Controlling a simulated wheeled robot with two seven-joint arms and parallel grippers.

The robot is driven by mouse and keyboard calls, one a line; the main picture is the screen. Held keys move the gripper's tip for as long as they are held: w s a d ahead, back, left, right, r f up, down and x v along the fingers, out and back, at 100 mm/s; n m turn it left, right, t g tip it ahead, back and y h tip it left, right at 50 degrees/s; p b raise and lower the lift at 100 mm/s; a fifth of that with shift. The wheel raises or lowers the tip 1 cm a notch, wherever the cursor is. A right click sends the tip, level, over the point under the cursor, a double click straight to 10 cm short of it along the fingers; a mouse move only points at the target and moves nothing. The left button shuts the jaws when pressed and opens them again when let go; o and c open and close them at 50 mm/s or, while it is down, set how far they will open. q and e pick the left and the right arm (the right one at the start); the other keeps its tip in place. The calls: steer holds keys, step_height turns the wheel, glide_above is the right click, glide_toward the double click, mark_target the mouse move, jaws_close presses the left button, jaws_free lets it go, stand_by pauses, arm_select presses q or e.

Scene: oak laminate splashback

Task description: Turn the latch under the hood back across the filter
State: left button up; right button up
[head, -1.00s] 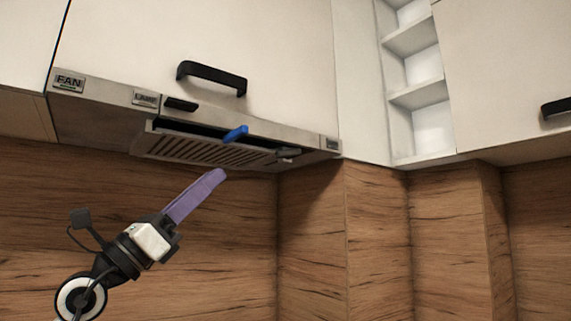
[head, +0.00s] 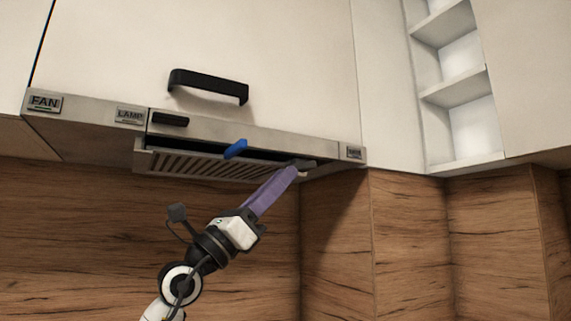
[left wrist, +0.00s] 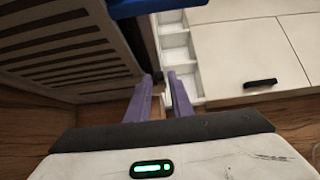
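The slatted filter (head: 215,166) sits under the hood and also shows in the left wrist view (left wrist: 60,45). A small dark grey piece, apparently the latch (head: 302,163), is at the filter's right end. A blue tab (head: 236,149) projects at the filter's front edge; a blue part also crosses the top of the left wrist view (left wrist: 165,4). My left gripper (head: 292,171) has its purple fingertips just below the dark piece, partly covering that end. In the left wrist view the fingers (left wrist: 160,77) are apart; whether they touch the latch is unclear. My right gripper is out of view.
The hood front (head: 250,136) carries FAN and LAMP labels. A cabinet door with a black handle (head: 208,84) is above, and open white shelves (head: 455,90) stand at the right. The wood splashback (head: 90,230) is behind; room below the hood is free.

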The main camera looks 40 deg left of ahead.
arm_select(q)
steer(key=shift+x, duration=0.95)
steer(key=shift+c, duration=0.4)
jaws_close()
steer(key=r+g+p, duration=0.1)
steer(key=p, duration=0.1)
steer(key=r+g+p, duration=0.1)
steer(key=g+p, duration=0.1)
steer(key=p, duration=0.1)
steer(key=shift+s+a+y, duration=0.15)
steer(key=shift+s+y, duration=0.1)
steer(key=shift+y, duration=0.15)
steer(key=shift+f, duration=0.15)
